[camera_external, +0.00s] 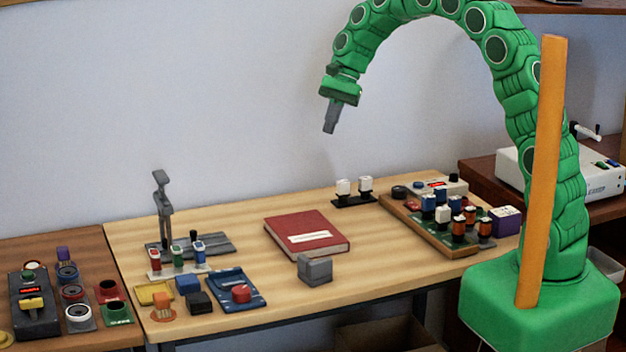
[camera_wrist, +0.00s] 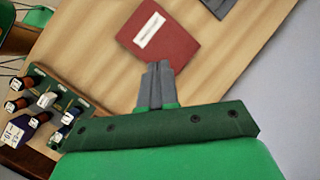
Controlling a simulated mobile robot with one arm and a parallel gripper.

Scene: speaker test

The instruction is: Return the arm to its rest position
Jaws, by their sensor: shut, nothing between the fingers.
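My green arm arches up from its green base at the right and over the table in the external view. My gripper (camera_external: 330,128) hangs at the arm's end, high above the table, pointing down and slightly left. Its grey fingers are shut and hold nothing. In the wrist view my gripper (camera_wrist: 158,66) shows with its fingers together, the red book lying beyond them on the table.
The wooden table (camera_external: 377,240) bears a red book (camera_external: 307,233), a grey block (camera_external: 315,269), a grey stand (camera_external: 164,205) and a wooden tray (camera_external: 399,213) with small blocks. An orange post (camera_external: 543,170) stands before my arm. Air around my gripper is clear.

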